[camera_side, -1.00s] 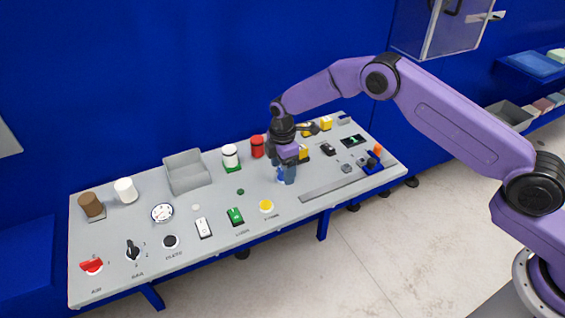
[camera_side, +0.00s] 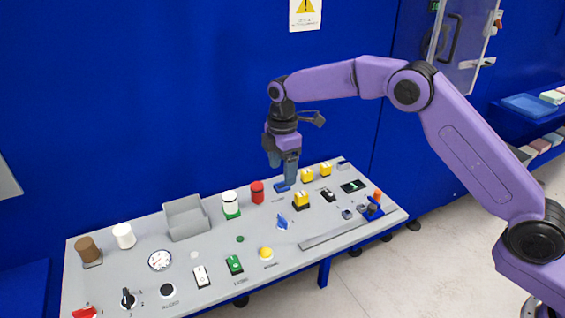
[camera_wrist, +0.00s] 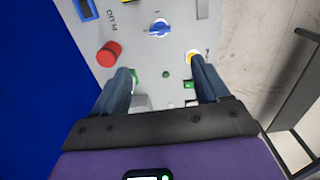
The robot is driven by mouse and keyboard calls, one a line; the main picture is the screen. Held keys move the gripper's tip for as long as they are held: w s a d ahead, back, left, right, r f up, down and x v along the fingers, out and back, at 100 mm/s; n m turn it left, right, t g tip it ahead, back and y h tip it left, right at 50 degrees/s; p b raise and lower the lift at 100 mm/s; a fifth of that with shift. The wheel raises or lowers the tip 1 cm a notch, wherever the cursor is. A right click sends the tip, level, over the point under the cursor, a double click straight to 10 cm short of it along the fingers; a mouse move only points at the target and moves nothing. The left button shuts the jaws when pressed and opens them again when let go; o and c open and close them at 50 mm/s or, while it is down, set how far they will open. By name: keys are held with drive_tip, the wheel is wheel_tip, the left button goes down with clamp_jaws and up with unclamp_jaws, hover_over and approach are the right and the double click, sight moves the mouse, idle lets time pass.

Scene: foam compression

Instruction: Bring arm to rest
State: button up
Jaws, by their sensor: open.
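My gripper (camera_side: 283,165) hangs pointing down above the back part of the grey panel (camera_side: 140,285), in front of the blue wall. Its two blue fingers also show in the wrist view (camera_wrist: 163,95), spread apart with nothing between them. Below it in the side view are a blue piece on the panel (camera_side: 282,187) and a blue knob (camera_side: 282,222). The blue knob also shows ahead of the fingers in the wrist view (camera_wrist: 159,28). Whether the fingertips clear the blue piece is hard to tell in the side view.
An open grey bin (camera_side: 186,218) sits farther left. A cabinet with a clear door (camera_side: 463,35) hangs at upper right. The space above the panel's left is free.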

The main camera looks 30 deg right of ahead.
drive_tip(key=shift+r, duration=0.55)
drive_tip(key=s+d+r+m, duration=0.1)
drive_tip(key=s+r, duration=0.3)
drive_tip(key=s, duration=0.5)
drive_tip(key=s+d+r+m, duration=0.2)
drive_tip(key=s+r, duration=0.1)
drive_tip(key=s, duration=0.6)
drive_tip(key=s+d+f+m, duration=0.1)
drive_tip(key=s+d, duration=0.6)
drive_tip(key=s, duration=0.5)
drive_tip(key=s+d+f+m, duration=0.1)
drive_tip(key=s+d, duration=0.7)
drive_tip(key=s, duration=0.4)
drive_tip(key=shift+s+m, duration=0.3)
drive_tip(key=shift+s, duration=0.05)
